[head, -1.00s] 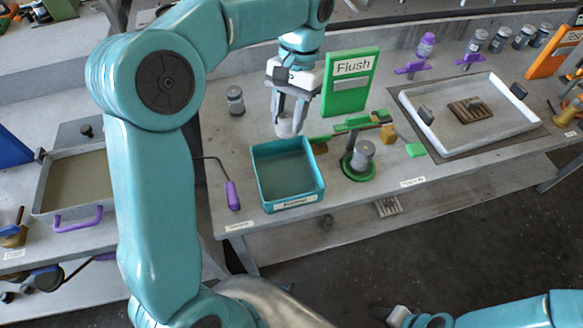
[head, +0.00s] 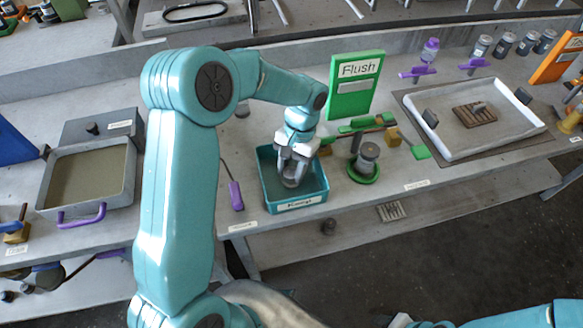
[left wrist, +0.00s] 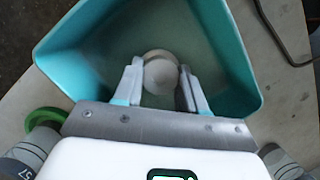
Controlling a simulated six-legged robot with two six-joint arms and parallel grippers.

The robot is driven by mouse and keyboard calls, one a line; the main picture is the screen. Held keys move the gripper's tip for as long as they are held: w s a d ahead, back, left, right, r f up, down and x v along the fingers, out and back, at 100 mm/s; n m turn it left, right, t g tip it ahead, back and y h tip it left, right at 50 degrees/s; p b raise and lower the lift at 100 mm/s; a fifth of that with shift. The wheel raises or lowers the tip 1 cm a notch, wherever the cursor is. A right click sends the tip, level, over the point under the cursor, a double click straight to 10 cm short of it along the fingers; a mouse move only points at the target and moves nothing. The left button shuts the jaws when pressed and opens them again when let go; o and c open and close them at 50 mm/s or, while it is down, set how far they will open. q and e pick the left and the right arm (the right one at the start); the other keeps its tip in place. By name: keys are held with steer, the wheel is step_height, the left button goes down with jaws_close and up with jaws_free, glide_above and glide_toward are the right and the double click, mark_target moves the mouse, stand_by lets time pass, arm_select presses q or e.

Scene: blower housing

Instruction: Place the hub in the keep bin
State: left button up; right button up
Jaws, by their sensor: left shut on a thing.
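My left gripper (head: 291,168) is over and partly inside the teal bin (head: 302,203), which carries a label on its front that I cannot read for certain. The gripper is shut on the hub (head: 293,182), a pale grey round piece. In the left wrist view the hub (left wrist: 161,75) sits between the two fingers (left wrist: 159,90), with the bin's floor and teal walls (left wrist: 226,45) around it. I cannot tell whether the hub touches the bin floor. My right gripper cannot be made out in the head view.
A green "Flush" board (head: 356,85) stands behind the bin. A grey cylinder on a green round base (head: 364,174) stands close on the bin's right. A purple-handled hooked tool (head: 236,195) lies on its left. A white-rimmed tray (head: 452,151) is farther right.

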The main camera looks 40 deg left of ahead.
arm_select(q)
steer(key=shift+r, duration=0.15)
steer(key=shift+f, duration=0.2)
steer(key=o, duration=1.2)
steer(key=shift+r, duration=0.15)
steer(key=shift+w+r, duration=0.15)
steer(key=shift+r, duration=0.1)
steer(key=v, duration=1.1)
steer(key=shift+d+r, duration=0.1)
steer(key=shift+r, duration=0.15)
